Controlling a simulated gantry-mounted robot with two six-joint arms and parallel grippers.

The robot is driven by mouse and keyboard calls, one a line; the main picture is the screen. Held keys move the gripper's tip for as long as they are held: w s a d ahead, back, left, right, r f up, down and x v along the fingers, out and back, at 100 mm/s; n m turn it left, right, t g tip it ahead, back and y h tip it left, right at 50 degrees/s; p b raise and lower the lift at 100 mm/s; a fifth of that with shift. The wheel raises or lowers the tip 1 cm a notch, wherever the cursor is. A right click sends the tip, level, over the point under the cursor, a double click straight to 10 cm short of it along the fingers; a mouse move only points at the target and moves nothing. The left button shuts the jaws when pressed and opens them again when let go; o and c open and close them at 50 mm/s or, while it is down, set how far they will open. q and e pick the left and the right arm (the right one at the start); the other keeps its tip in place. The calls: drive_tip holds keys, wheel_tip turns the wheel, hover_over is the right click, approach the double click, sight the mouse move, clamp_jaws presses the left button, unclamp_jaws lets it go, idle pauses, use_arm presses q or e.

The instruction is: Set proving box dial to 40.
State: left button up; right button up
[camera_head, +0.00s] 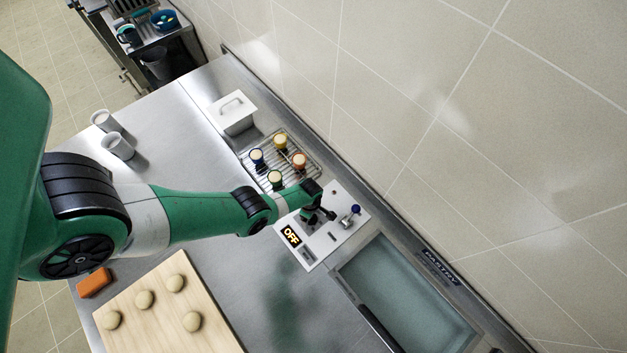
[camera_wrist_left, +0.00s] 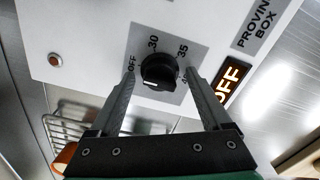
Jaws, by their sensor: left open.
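The proving box panel (camera_head: 318,250) is white, and its lit display (camera_head: 291,236) reads OFF. In the left wrist view the black dial (camera_wrist_left: 158,72) sits on a grey plate marked OFF, 30, 35 and 40. A short white mark shows on the knob's lower face; I cannot tell for sure which label it goes with. My left gripper (camera_wrist_left: 160,78) is open, one finger on each side of the dial; contact is unclear. In the head view the left gripper (camera_head: 318,214) is over the panel and hides the dial. My right gripper is not in view.
A blue-topped knob (camera_head: 355,209) stands on the panel, beside a glass-topped bay (camera_head: 405,290). A wire rack (camera_head: 290,152) with several coloured cups and a white lidded box (camera_head: 233,112) are behind. A board (camera_head: 165,315) with dough balls lies in front.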

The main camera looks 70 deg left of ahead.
use_arm(q)
clamp_jaws()
idle(0.5)
